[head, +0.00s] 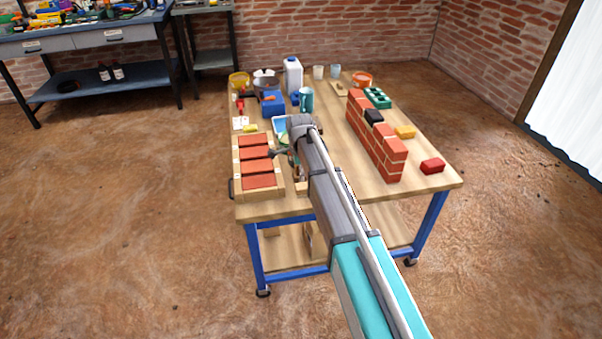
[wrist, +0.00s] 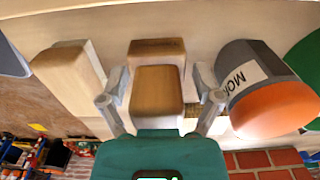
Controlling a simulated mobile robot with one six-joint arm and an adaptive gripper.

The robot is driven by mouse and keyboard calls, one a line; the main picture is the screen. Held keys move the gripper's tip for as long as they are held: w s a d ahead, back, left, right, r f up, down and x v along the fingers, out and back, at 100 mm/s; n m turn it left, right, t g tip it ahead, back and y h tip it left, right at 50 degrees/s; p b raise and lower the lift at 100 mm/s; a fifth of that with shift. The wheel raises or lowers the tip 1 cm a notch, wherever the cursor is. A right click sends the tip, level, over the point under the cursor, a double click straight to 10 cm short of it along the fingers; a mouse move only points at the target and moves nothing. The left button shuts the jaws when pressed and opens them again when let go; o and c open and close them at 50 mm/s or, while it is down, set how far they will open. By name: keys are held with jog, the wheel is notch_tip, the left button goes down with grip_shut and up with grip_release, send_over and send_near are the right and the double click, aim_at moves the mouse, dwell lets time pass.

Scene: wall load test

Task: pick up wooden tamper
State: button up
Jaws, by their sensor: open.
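The wooden tamper (wrist: 157,88), a brown block with a darker top part, lies in the middle of the wrist view. My gripper (wrist: 160,103) is open, with one finger on each side of it. Small gaps seem to show between the fingers and the wood, but I cannot tell whether either touches. In the head view my gripper (head: 283,153) is over the table beside the brick crate; my arm hides most of what lies under it, and I cannot make out the tamper there.
A paler wooden block (wrist: 72,80) is left of the tamper. A grey and orange container (wrist: 262,92) with a partly readable label is close on the right. On the table are a crate of red bricks (head: 256,160) and a brick wall (head: 375,138).

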jog(key=c, duration=0.9)
jog(key=shift+r, duration=0.15)
notch_tip(320, 180, up, 3)
jog(key=p, duration=0.3)
jog(key=shift+f, duration=0.2)
jog(key=s+d+r+p, duration=0.5)
jog(key=s+r+p, duration=0.5)
jog(key=s, duration=0.3)
